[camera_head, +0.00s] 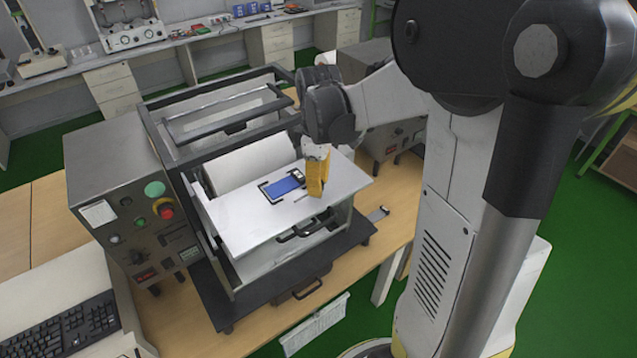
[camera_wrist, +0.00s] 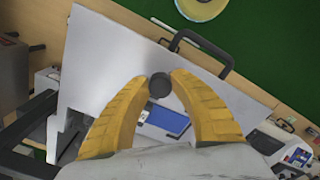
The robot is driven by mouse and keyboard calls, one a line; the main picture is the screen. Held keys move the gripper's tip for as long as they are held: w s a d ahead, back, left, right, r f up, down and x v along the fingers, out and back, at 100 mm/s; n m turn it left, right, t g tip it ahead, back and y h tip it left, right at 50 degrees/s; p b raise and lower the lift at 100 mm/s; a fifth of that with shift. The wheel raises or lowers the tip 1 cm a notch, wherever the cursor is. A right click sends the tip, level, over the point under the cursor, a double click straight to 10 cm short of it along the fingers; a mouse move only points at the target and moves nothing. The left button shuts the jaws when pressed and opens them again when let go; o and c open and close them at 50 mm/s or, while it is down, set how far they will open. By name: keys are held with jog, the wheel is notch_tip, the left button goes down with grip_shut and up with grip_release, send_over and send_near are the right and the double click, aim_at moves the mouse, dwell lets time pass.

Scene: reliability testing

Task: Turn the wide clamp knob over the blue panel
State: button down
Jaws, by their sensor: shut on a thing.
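The blue panel (camera_head: 284,188) lies in a dark frame on a white plate (camera_head: 240,217) on the front of the machine. The panel also shows in the wrist view (camera_wrist: 168,120), between and behind my fingers. My yellow gripper (camera_head: 315,190) points down at the plate, just right of the panel. In the wrist view, my gripper (camera_wrist: 159,80) is shut on the dark round clamp knob (camera_wrist: 159,87), one finger on each side. In the head view the knob is hidden by my fingers.
A grey control box (camera_head: 130,200) with a red emergency button (camera_head: 166,211) stands left of the plate. A black handle (camera_head: 305,230) is at the plate's front edge. A dark frame (camera_head: 215,105) rises behind it. A keyboard (camera_head: 60,330) lies at lower left.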

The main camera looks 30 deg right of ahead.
jog(key=shift+m, duration=0.4)
jog(key=m+b, duration=0.1)
jog(key=m, duration=0.2)
jog(key=shift+f+b, duration=0.1)
jog(key=shift+b, duration=0.2)
jog(key=m+b, duration=0.1)
jog(key=m, duration=0.4)
jog(key=shift+a, duration=0.1)
jog(key=m+b, duration=0.1)
jog(key=m, duration=0.3)
jog(key=shift+m, duration=0.3)
jog(key=shift+a+m+b, duration=0.1)
jog(key=shift+m+b, duration=0.25)
jog(key=shift+m, duration=1.95)
jog(key=c, duration=1.1)
grip_release()
